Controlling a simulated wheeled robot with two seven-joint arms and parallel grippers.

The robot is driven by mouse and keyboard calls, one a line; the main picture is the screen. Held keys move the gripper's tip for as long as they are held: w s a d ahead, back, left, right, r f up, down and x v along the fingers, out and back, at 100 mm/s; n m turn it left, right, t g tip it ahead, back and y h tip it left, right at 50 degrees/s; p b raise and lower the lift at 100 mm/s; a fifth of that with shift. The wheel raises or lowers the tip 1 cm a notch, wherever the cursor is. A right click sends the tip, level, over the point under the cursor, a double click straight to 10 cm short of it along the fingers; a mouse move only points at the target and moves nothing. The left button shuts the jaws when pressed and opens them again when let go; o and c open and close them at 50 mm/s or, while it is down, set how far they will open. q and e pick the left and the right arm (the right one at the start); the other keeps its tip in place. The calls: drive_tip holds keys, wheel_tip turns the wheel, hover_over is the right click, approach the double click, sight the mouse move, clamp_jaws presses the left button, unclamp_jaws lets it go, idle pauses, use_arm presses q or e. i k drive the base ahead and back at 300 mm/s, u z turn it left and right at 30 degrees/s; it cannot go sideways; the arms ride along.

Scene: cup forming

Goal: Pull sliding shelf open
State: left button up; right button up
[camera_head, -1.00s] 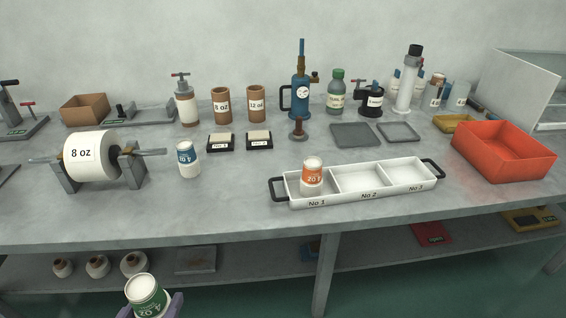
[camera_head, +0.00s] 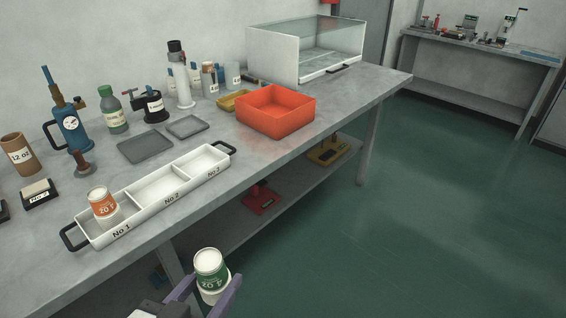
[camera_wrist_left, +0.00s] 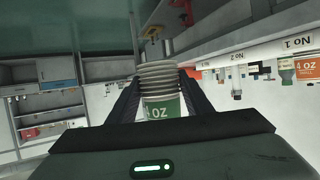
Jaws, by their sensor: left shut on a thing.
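A white-sided case with clear panels (camera_head: 272,52) stands at the far right end of the bench. A low white shelf (camera_head: 318,74) lies at its bottom, with a dark handle (camera_head: 344,68) on its front edge. The shelf looks about level with the case front. My left gripper (camera_head: 211,284) is shut on a green-labelled paper cup stack (camera_head: 210,268), off the bench's front edge and far from the handle. The stack also shows in the left wrist view (camera_wrist_left: 161,92), with several stacked rims. My right gripper is not in view.
A red-orange bin (camera_head: 275,112) sits on the bench near the case. A white three-part tray (camera_head: 162,205) holds an orange-labelled cup (camera_head: 103,206) in No 1. Bottles stand behind. Green floor (camera_head: 400,220) is clear to the right.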

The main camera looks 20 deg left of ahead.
sight(315, 62)
drive_tip(key=z, duration=0.7)
drive_tip(key=i, duration=2.65)
drive_tip(key=u, duration=2.85)
drive_tip(key=i, duration=0.5)
drive_tip(key=u, duration=0.15)
drive_tip(key=k, duration=0.25)
drive_tip(key=u, duration=0.1)
